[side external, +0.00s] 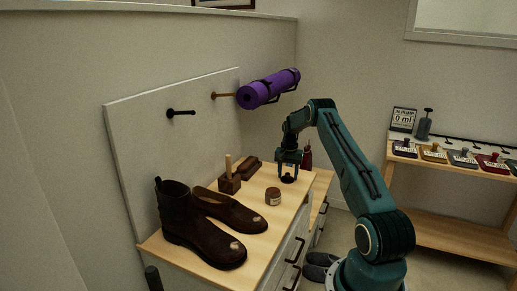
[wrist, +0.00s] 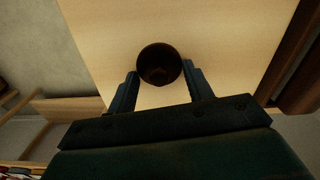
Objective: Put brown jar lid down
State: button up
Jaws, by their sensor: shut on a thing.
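My gripper (side external: 288,174) is shut on the brown jar lid, a dark round disc that shows between the two fingertips in the wrist view (wrist: 158,64). In the side view the lid (side external: 288,180) is a small dark shape under the fingers, over the right back part of the wooden cabinet top (side external: 262,203). I cannot tell whether it touches the wood. A small brown jar with a pale label (side external: 272,197) stands upright on the cabinet top, in front and to the left of my gripper, apart from it.
Dark brown boots (side external: 205,225) with pale worn patches stand at the front left of the top. A wooden block with an upright handle (side external: 229,180) and a brown brush-like block (side external: 247,166) lie behind the jar. A red bottle (side external: 308,157) is behind my gripper. Bare wood surrounds the jar.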

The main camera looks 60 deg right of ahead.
jog(key=shift+f, duration=0.2)
jog(key=o, duration=0.9)
jog(key=shift+o, duration=0.2)
jog(key=shift+r, duration=0.1)
notch_tip(320, 180, up, 12)
jog(key=shift+r, duration=0.1)
dwell(0.6)
